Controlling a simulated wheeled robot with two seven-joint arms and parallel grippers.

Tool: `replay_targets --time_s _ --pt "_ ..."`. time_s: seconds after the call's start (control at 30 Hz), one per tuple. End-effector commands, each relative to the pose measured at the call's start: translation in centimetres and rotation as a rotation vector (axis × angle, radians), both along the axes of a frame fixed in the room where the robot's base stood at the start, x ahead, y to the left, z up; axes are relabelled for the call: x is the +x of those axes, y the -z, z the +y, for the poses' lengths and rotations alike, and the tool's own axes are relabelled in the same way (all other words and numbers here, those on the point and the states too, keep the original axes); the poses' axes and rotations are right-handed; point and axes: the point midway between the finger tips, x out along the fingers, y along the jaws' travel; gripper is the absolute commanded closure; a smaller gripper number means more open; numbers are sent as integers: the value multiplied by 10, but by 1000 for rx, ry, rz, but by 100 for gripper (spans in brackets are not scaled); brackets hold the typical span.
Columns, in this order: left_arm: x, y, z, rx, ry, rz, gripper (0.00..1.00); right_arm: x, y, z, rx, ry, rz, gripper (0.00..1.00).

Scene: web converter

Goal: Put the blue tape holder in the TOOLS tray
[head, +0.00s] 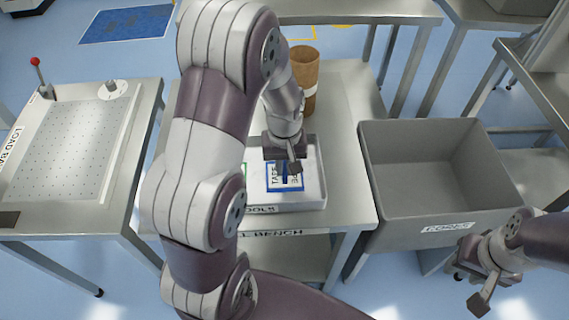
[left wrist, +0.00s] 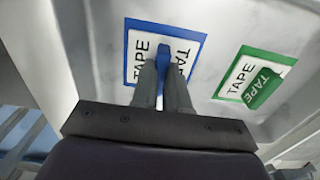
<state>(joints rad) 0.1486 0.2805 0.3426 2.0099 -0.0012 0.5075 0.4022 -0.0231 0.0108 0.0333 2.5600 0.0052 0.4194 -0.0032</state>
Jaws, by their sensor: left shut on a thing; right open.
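The white TOOLS tray (head: 312,204) sits on the steel bench in the head view. Its floor carries a blue-outlined TAPE label (head: 272,183), which also shows in the left wrist view (left wrist: 138,45). My left gripper (head: 293,168) is over this label, inside the tray's outline. In the left wrist view its fingers (left wrist: 164,85) are shut on the blue tape holder (left wrist: 163,60), which covers the middle of the blue-outlined label. I cannot tell whether the holder touches the tray floor. In the head view the gripper mostly hides it. My right gripper (head: 484,287) is open, at the lower right.
A green tape piece (left wrist: 262,90) lies on a green-outlined TAPE label in the tray. A grey CORES bin (head: 450,213) stands right of the bench. A brown cylinder (head: 305,75) stands behind the tray. A perforated LOAD table (head: 75,150) is at the left.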

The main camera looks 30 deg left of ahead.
Motion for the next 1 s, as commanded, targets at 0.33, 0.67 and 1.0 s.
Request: replay_targets --time_s 0.33,0.67,1.0 --pt "0 1 0 0 0 0 61 0 1 0 0 0 0 57" --pt "2 -54 0 1 0 -7 61 0 -9 0 0 0 0 57" --pt "0 -118 -1 1 7 -3 61 0 -15 0 0 0 0 57"
